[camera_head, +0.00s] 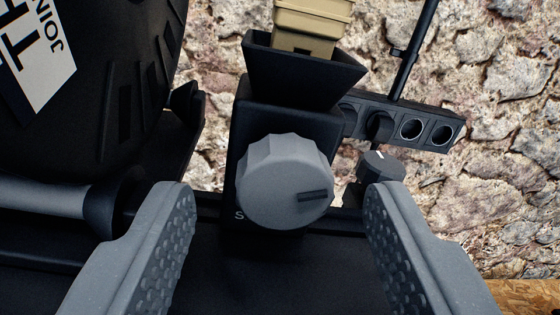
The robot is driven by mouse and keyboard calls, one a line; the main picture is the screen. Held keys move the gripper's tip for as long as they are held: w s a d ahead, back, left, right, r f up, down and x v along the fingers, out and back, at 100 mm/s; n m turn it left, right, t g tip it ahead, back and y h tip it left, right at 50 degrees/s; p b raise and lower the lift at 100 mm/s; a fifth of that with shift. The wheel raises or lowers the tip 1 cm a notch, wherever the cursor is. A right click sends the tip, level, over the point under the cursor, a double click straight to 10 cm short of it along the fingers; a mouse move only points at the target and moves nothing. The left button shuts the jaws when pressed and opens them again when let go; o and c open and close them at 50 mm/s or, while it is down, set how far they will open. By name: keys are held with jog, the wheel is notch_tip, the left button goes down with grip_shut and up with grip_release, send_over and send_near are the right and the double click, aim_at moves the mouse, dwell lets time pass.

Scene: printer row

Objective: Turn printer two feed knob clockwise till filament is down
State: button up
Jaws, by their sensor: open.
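A grey faceted knob (284,184) sits on the front of a black upright housing (240,150). Its dark pointer mark lies to the right, close to level. Part of a letter "S" shows on the housing at the knob's lower left. My gripper (278,208) is open, one finger on each side of the knob, with a gap to it on both sides. Above the housing is a black funnel (305,72) with a tan block (312,20) in it. I cannot make out a filament strand or a printer number.
A large black spool (95,110) with a white label fills the left. A smaller dark knob (380,166) is close behind the right finger. A power strip (425,128) with a plug and a dark rod (412,55) stand before the stone wall.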

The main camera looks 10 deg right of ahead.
jog(key=shift+w+d, duration=0.1)
jog(key=shift+w, duration=0.3)
jog(key=c, duration=1)
jog(key=shift+d, duration=0.15)
